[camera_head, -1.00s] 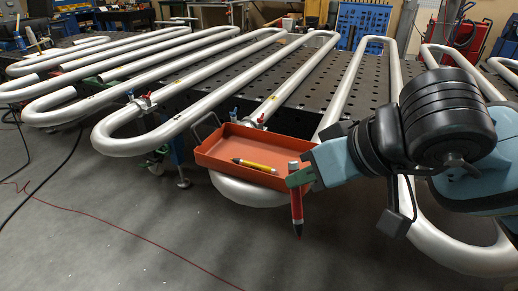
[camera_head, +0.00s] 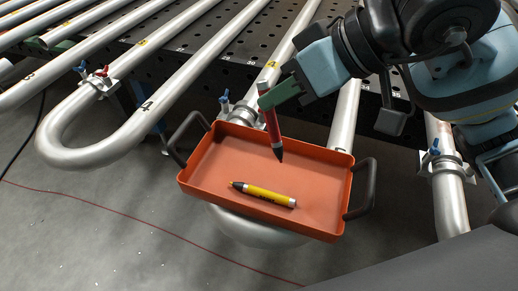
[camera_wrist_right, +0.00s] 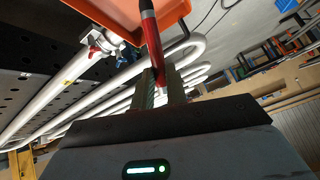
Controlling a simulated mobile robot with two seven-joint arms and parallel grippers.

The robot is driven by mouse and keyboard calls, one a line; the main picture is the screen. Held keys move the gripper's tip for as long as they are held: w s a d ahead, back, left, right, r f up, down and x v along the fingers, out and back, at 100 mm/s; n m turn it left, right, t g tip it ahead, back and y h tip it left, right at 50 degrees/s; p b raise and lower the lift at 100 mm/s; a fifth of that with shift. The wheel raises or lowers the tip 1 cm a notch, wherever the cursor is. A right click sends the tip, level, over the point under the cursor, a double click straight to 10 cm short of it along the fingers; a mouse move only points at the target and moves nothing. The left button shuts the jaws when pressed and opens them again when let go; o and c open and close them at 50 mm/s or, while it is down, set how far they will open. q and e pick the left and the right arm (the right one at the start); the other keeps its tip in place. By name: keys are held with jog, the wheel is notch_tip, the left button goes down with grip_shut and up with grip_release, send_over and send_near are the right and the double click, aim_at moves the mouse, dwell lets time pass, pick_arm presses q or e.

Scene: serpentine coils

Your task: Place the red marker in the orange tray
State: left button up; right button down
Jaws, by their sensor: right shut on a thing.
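The red marker (camera_head: 272,128) hangs nearly upright, dark tip down, over the back part of the orange tray (camera_head: 205,184). My right gripper (camera_head: 266,98) is shut on its upper part. In the right wrist view the marker (camera_wrist_right: 151,33) stands between the fingers of the gripper (camera_wrist_right: 160,82), and part of the tray (camera_wrist_right: 115,15) shows beyond it. The tip appears above the tray floor, but I cannot tell the exact gap. A yellow marker (camera_head: 265,195) lies inside the tray near its front side. My left gripper is not in view.
The tray has dark handles at its left (camera_head: 176,140) and right (camera_head: 366,190) ends. Thick silver pipe coils (camera_head: 85,155) with small clamps (camera_head: 101,82) surround it. A dark perforated table (camera_head: 240,60) lies behind. The tray floor behind the yellow marker is bare.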

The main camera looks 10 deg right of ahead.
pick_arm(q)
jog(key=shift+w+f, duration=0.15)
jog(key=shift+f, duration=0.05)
pick_arm(e)
notch_tip(320, 180, down, 10)
jog(key=shift+w, duration=0.25)
dwell(0.5)
